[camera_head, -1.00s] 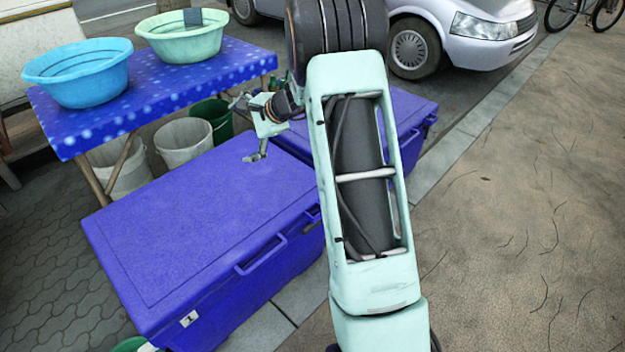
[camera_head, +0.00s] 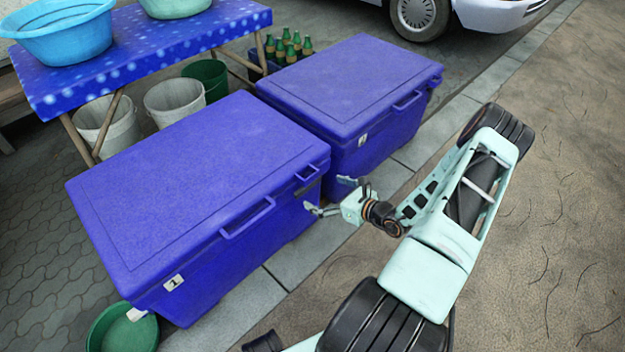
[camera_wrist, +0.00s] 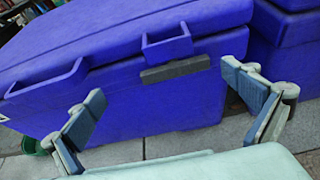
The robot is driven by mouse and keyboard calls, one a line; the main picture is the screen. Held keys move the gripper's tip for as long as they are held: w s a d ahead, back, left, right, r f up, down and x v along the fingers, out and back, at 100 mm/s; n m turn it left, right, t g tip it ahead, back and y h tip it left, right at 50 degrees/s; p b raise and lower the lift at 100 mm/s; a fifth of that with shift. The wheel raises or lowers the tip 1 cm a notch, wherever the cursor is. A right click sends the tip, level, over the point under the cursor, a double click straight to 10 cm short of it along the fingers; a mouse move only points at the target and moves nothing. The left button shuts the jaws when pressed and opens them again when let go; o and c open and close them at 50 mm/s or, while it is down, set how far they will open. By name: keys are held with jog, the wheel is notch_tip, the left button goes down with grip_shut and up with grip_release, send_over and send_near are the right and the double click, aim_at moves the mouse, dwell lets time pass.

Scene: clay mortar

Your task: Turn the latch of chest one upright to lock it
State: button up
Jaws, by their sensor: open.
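Chest one is the nearer blue chest (camera_head: 200,180) with a label reading 1 (camera_head: 174,282) on its front; its lid is down. In the wrist view its front (camera_wrist: 140,100) fills the middle. A dark grey bar (camera_wrist: 175,70), seemingly the latch, lies nearly level just under a blue bracket (camera_wrist: 167,46) at the lid edge. The bracket also shows in the head view (camera_head: 307,176) near the chest's right front corner. My gripper (camera_head: 329,195) is open and empty in front of that corner. In the wrist view its fingers (camera_wrist: 165,84) stand apart, either side of the bar, touching nothing.
A second blue chest (camera_head: 350,85) stands close behind to the right. Left of the bracket is a lid handle (camera_wrist: 45,85). A green tub (camera_head: 125,330) sits at the near front corner. A table with basins (camera_head: 150,50) stands behind. The pavement (camera_head: 540,230) at right is open.

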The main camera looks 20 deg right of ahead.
aim_at(309, 185)
jog(key=w+f+b, duration=0.1)
jog(key=w, duration=0.1)
jog(key=w+f+b, duration=0.1)
jog(key=w+f, duration=0.1)
jog(key=w, duration=0.1)
jog(key=w+a+f+b, duration=0.1)
jog(key=w+f, duration=0.1)
jog(key=shift+w, duration=0.2)
jog(key=shift+w+a+f, duration=0.15)
jog(key=shift+w+a, duration=0.05)
jog(key=shift+w, duration=0.35)
jog(key=c, duration=1)
